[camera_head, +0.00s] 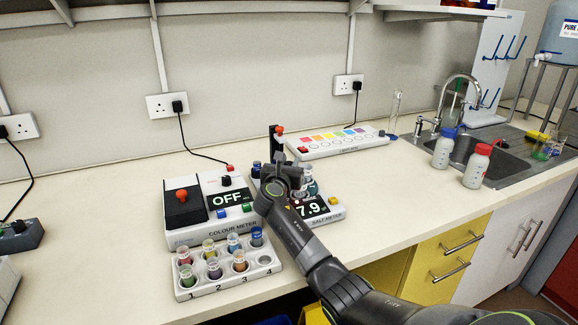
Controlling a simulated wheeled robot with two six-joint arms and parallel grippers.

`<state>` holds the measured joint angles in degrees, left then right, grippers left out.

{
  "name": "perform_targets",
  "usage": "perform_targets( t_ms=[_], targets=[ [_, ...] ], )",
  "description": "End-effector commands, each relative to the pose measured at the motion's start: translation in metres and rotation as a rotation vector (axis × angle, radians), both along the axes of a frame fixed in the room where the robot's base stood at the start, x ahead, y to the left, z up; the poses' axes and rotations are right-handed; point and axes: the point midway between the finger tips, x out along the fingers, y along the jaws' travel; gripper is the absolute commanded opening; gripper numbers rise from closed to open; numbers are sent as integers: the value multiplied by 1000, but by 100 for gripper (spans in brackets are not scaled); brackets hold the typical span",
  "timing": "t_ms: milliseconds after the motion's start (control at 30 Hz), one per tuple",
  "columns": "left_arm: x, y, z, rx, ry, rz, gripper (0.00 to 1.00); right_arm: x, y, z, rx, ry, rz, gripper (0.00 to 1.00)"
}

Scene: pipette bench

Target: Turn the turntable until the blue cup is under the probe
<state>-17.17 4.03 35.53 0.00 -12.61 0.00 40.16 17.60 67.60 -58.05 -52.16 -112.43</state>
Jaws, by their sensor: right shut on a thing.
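The salt meter (331,208) stands at the middle of the bench, its display reading 7.9. Its turntable is mostly hidden by my right gripper (283,180), which is shut at its middle; the gripped part is hidden. A dark blue cup (256,169) shows just left of the gripper. A pale teal cup (312,187) shows to its right. The dark probe post (275,145) with an orange-red knob rises behind the gripper. The probe's tip is hidden, so I cannot tell which cup is under it. My left gripper is not in view.
The colour meter (192,233), reading OFF, stands left of the salt meter. A white rack (205,290) of several coloured cups sits in front of it. A white panel with coloured squares (337,142) lies behind. Two bottles (444,148) stand by the sink at right.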

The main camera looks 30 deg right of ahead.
Motion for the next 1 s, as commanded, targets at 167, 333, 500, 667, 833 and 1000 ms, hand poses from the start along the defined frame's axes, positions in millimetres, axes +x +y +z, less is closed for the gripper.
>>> perform_targets(
  t_ms=[167, 333, 500, 667, 833, 1000],
  targets=[
    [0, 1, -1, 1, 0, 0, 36, 0, 1, -2, 0, 3, -13, 0],
    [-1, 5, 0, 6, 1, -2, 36, 0, 1, -2, 0, 3, -12, 0],
    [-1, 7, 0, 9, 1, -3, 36, 0, 1, -2, -1, 2, -12, 46],
    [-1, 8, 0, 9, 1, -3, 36, 0, 1, -1, -1, 1, -11, 46],
    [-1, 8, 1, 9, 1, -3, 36, 0, 1, 4, -1, -1, -11, 46],
    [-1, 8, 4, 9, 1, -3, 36, 0, 0, 31, -2, -5, -11, 46]
  ],
)
